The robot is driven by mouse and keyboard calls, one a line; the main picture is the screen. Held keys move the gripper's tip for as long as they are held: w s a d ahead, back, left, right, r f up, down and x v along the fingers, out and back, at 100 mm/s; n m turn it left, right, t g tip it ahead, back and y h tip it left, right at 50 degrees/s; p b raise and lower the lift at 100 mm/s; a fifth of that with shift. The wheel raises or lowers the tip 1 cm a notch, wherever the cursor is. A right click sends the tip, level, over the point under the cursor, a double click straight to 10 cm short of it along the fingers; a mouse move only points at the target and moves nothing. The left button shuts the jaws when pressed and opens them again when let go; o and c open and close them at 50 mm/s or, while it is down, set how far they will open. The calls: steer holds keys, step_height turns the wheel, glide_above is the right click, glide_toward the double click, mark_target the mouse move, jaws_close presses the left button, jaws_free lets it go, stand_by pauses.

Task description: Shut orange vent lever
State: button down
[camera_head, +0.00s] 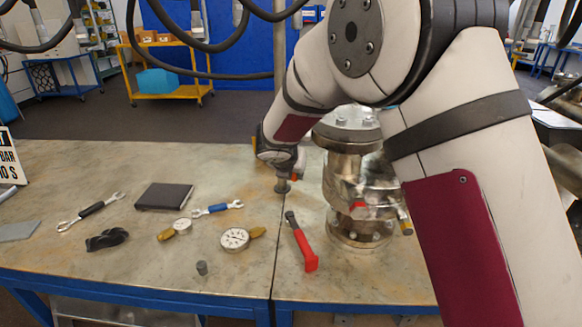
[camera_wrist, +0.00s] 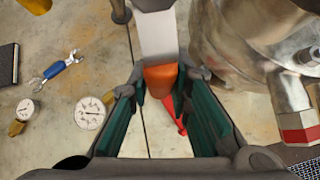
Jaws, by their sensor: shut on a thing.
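The orange vent lever shows in the wrist view as an orange grip (camera_wrist: 160,80) at the end of a flat pale metal bar (camera_wrist: 157,35). My gripper (camera_wrist: 160,92) has its fingertips on either side of the orange grip and is shut on it. In the head view, my gripper (camera_head: 284,168) is beside the left side of the steel flanged vessel (camera_head: 355,165), above the bench. Only a little orange shows there, and my wrist hides most of the lever. The lever's pivot is out of the wrist view.
A red-handled tool (camera_head: 302,243) lies on the bench (camera_head: 130,260) below the lever. Gauges (camera_head: 235,239), wrenches (camera_head: 92,210) and a dark notebook (camera_head: 164,196) lie to the left. A red-ended outlet (camera_wrist: 302,127) juts from the vessel at right.

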steer(key=shift+d, duration=0.25)
steer(key=c, duration=1.5)
jaws_free()
steer(key=shift+o, duration=0.2)
steer(key=shift+a, duration=0.1)
steer(key=v, duration=1.2)
